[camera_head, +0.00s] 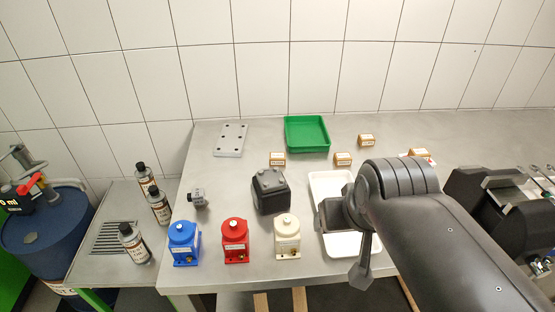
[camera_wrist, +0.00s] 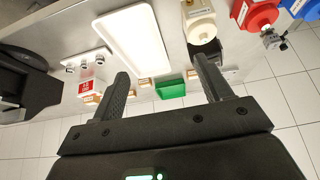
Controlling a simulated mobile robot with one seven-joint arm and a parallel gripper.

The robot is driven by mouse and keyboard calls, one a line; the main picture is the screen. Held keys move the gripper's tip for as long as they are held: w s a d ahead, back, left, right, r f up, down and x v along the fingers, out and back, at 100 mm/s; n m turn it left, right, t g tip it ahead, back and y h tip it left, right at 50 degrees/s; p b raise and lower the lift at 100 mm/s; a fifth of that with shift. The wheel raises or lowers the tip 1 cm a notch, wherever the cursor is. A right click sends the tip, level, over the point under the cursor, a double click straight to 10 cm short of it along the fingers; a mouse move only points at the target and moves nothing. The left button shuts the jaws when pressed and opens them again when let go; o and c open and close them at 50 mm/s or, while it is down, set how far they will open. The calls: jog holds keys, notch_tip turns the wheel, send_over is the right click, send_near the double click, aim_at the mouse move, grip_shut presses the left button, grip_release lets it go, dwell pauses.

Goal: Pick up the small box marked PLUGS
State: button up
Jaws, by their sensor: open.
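Several small tan boxes with pale labels stand towards the back of the steel bench: one left (camera_head: 278,159), one in the middle (camera_head: 343,159), one farther back (camera_head: 366,140) and one at the right (camera_head: 419,154). The lettering is too small to read, so I cannot tell which is marked PLUGS. In the wrist view, small boxes also show beyond the fingers, one of them near the green tray (camera_wrist: 192,74). My gripper (camera_wrist: 161,67) is open, with nothing between its fingers. It is apart from the boxes, over the white tray side of the bench.
A green tray (camera_head: 307,149) and a drilled plate (camera_head: 231,140) lie at the back. A white tray (camera_head: 330,184) is partly hidden by my arm. Blue (camera_head: 184,243), red (camera_head: 235,240) and cream (camera_head: 287,236) pumps line the front, with a dark block (camera_head: 271,191) behind. Dark machinery (camera_head: 507,205) stands right.

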jog(key=shift+o, duration=0.4)
jog(key=w+a+r+g, duration=0.1)
jog(key=w+r, duration=0.3)
jog(key=w, duration=0.6)
jog(key=m+g, duration=0.1)
jog(key=g, duration=0.4)
send_over(278, 155)
notch_tip(278, 155, down, 11)
notch_tip(278, 155, down, 11)
jog(key=shift+s+a+f, duration=0.1)
jog(key=c, duration=1)
